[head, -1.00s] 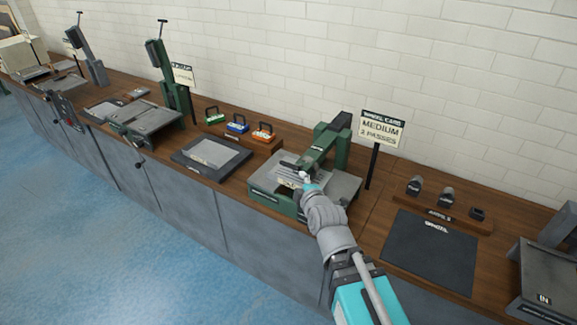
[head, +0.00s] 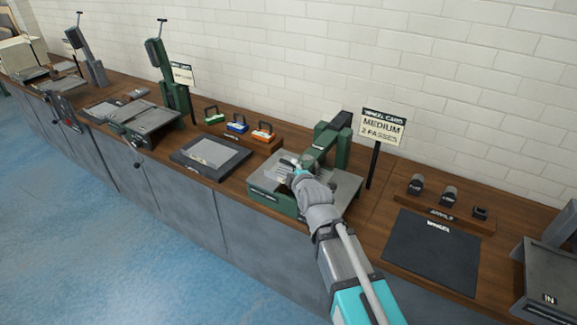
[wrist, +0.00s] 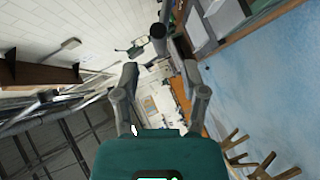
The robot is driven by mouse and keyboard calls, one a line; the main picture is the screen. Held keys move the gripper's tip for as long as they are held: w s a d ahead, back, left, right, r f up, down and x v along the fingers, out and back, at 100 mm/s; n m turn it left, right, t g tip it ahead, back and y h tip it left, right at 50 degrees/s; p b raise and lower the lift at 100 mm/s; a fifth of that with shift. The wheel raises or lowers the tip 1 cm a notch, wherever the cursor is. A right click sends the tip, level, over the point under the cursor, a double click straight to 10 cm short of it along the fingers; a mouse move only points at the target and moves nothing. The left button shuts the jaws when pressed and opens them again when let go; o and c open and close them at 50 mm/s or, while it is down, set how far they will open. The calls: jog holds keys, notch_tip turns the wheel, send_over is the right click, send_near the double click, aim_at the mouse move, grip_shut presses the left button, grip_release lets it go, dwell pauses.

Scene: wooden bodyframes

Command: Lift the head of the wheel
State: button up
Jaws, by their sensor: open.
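The wheel machine is a green and grey unit on the bench, with a flat grey table (head: 335,187) and a green head arm (head: 322,146) reaching forward from a rear post. The head arm is low over the table. My gripper (head: 291,168) is at the front end of this head in the head view, and my wrist hides part of the machine. In the wrist view the two fingers of my gripper (wrist: 163,98) are spread apart with nothing visible between them. Whether they touch the head, I cannot tell.
A sign (head: 382,128) reading "MEDIUM 2 PASSES" stands right of the machine. A dark mat (head: 431,252) and a rack of small dark parts (head: 447,214) lie further right. Left are a tray (head: 210,155) and coloured-handled blocks (head: 237,125). Blue floor is open in front.

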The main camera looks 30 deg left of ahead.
aim_at(289, 164)
jog(key=shift+b+x, duration=0.7)
jog(key=shift+x, duration=2.3)
jog(key=shift+c, duration=0.2)
grip_shut()
jog(key=shift+r, duration=0.1)
